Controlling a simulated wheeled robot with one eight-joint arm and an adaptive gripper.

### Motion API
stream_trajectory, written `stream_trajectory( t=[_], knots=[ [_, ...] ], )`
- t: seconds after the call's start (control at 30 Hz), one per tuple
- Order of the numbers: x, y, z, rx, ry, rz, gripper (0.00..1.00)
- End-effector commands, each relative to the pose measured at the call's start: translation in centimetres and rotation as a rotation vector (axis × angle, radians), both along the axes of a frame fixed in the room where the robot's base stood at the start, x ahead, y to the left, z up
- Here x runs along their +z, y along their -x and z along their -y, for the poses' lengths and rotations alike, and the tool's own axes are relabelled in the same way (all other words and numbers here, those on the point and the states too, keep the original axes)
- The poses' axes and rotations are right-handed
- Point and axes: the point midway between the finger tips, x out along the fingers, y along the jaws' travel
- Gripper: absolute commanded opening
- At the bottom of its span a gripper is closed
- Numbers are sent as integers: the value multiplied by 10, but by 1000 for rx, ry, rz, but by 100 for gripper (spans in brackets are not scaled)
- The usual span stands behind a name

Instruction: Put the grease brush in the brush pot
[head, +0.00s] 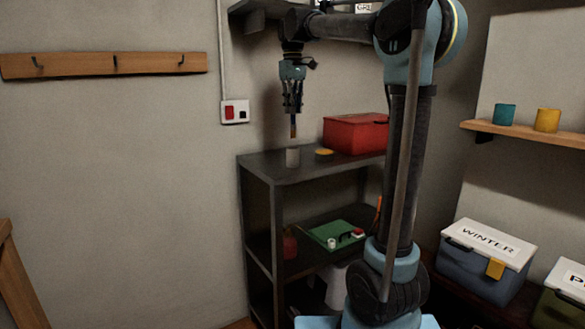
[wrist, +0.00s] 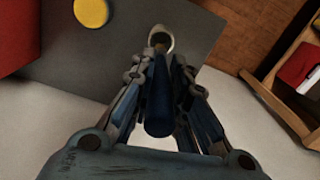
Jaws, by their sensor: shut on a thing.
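My gripper (head: 293,105) hangs pointing down over the top of the dark shelf unit (head: 262,172). It is shut on the grease brush (head: 294,128), whose lower end hangs below the fingers. In the wrist view the brush's blue handle (wrist: 159,105) lies between the two fingers (wrist: 172,80). The brush pot, a small grey cylinder (head: 292,157), stands upright on the shelf top below the brush. In the head view a gap shows between brush and pot. In the wrist view the pot's round rim (wrist: 161,33) shows just beyond the fingers, partly hidden by the brush.
A yellow round thing (head: 324,152) lies right of the pot, also in the wrist view (wrist: 91,12). A red box (head: 354,133) stands behind it. The wall, with a switch plate (head: 235,111), is close behind. The shelf's front left top is clear.

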Motion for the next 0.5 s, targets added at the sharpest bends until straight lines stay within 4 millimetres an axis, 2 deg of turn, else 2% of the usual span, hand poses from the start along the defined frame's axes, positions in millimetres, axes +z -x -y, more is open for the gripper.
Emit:
stream_trajectory(
  t=[0.13, 0.4, 0.5],
  knots=[
    [-7, 0, -1, 2, 0, 0, 0],
    [-49, 1, -1, 2, 0, 0, 0],
    [-56, 1, -1, 1, 0, 0, 0]
  ],
)
